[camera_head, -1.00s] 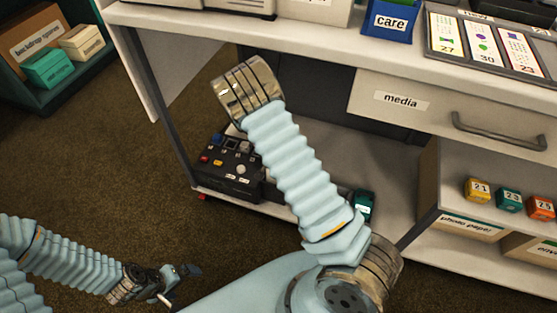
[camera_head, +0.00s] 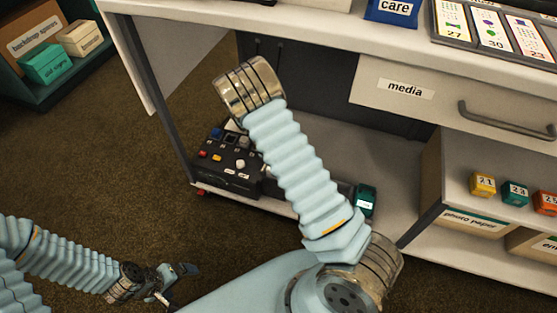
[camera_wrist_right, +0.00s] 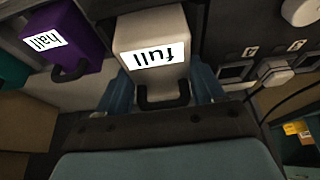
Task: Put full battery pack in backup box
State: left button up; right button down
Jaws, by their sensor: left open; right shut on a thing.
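The full battery pack (camera_wrist_right: 155,50), a white block labelled "full" with a dark handle, fills the top middle of the right wrist view. My right gripper (camera_wrist_right: 161,88) is shut on it, a blue finger on each side. In the head view that gripper is hidden behind my right arm, at the lower shelf. I cannot tell whether the pack is clear of the shelf. My left gripper (camera_head: 182,277) is open and empty over the carpet at lower left. I see no box marked backup.
A dark control unit (camera_head: 228,158) with knobs and sockets sits on the lower shelf; it also shows in the wrist view (camera_wrist_right: 250,30). A teal block (camera_head: 365,199) stands on that shelf. The media drawer (camera_head: 450,110) overhangs it. Small numbered boxes (camera_head: 482,184) stand at right.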

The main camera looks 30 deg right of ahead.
dwell(0.4)
jog(key=shift+c, duration=0.2)
grip_release()
jog(key=shift+f, duration=0.1)
jog(key=p+v, duration=0.4)
jog(key=v, duration=0.9)
jog(key=shift+s+r, duration=0.15)
jog(key=shift+r, duration=0.2)
jog(key=shift+a, duration=0.1)
